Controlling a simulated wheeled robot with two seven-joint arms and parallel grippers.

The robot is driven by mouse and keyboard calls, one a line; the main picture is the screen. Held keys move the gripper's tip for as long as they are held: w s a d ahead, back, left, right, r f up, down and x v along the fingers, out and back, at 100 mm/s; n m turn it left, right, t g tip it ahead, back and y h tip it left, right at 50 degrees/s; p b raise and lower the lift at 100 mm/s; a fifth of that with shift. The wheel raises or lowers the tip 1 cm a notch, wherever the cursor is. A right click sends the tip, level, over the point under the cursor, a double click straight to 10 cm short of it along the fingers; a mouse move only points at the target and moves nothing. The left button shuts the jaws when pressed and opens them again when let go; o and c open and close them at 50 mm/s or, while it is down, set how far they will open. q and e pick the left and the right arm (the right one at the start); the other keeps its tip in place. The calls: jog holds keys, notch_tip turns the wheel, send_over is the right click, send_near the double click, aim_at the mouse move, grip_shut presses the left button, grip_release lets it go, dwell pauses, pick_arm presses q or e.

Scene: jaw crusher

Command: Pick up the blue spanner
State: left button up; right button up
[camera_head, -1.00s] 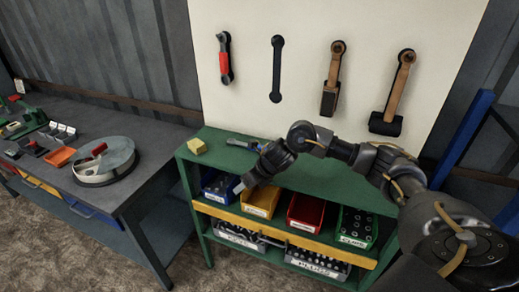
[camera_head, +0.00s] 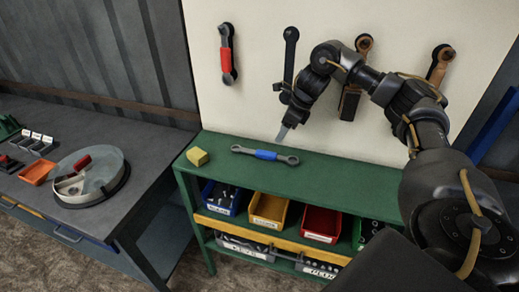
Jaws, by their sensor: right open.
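The blue spanner (camera_head: 266,154) lies flat on the green bench top (camera_head: 330,178). It has a blue grip in the middle and grey metal ends. My right gripper (camera_head: 281,133) is above the bench, near the back edge and just up and right of the spanner in the picture. It is open and empty, with a pale fingertip pointing down, apart from the spanner as far as I can tell. My left gripper is not in view.
A yellow block (camera_head: 197,156) sits left of the spanner. A red-handled spanner (camera_head: 227,53) and hammers (camera_head: 440,65) hang on the white board. Blue, yellow and red bins (camera_head: 322,224) stand under the bench top. A grey table with a round tray (camera_head: 91,204) is at left.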

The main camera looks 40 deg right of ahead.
aim_at(269, 153)
jog(key=f, duration=0.1)
jog(key=f+b, duration=0.1)
jog(key=shift+a+f, duration=0.4)
jog(key=shift+w+x, duration=0.2)
jog(key=shift+x, duration=0.9)
jog(key=shift+f, duration=0.2)
jog(key=shift+w+a+f, duration=0.1)
jog(key=shift+a+f, duration=0.1)
jog(key=shift+f, duration=0.1)
jog(key=p+x, duration=0.1)
jog(key=x, duration=0.2)
jog(key=shift+w+a+f, duration=0.1)
jog(key=shift+w+f, duration=0.05)
jog(key=shift+w, duration=0.1)
jog(key=shift+w+f, duration=0.1)
jog(key=shift+f, duration=0.25)
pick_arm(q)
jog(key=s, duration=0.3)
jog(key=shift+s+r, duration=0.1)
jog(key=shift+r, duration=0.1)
